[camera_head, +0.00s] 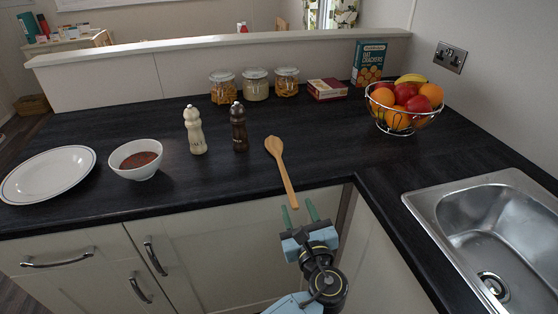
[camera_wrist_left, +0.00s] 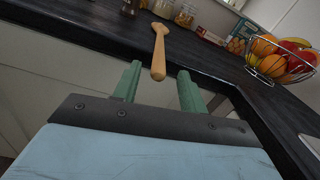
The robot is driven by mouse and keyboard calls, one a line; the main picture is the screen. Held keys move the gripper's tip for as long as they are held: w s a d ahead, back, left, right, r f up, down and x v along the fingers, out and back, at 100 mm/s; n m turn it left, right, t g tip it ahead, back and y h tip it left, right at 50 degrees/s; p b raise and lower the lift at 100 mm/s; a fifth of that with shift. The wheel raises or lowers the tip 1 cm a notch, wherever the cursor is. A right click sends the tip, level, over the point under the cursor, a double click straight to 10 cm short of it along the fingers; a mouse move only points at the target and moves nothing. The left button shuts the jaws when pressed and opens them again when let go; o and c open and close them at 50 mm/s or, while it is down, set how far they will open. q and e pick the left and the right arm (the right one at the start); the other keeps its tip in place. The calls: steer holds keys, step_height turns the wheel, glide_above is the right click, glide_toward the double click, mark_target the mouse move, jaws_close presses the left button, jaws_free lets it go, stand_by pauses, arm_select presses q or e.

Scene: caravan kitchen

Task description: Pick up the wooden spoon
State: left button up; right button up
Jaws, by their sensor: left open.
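The wooden spoon (camera_head: 281,168) lies on the dark countertop, with its bowl toward the back and its handle end at the front edge. In the left wrist view the spoon (camera_wrist_left: 159,53) points its handle toward the gap between my fingers. My left gripper (camera_head: 299,212) is open and empty, just in front of the counter edge and close to the handle end. Its green fingers also show in the left wrist view (camera_wrist_left: 158,84), one on each side of the handle's line. My right gripper is not in view.
A dark pepper mill (camera_head: 239,128) and a pale mill (camera_head: 194,130) stand left of the spoon. A bowl of red food (camera_head: 137,172) and a white plate (camera_head: 48,176) are further left. A wire fruit basket (camera_head: 403,125) and a sink (camera_head: 480,215) are to the right.

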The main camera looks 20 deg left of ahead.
mark_target(291, 193)
arm_select(q)
steer(key=x, duration=0.5)
steer(key=shift+w+a+r, duration=0.15)
steer(key=shift+w+a, duration=0.05)
steer(key=shift+a, duration=0.15)
jaws_close()
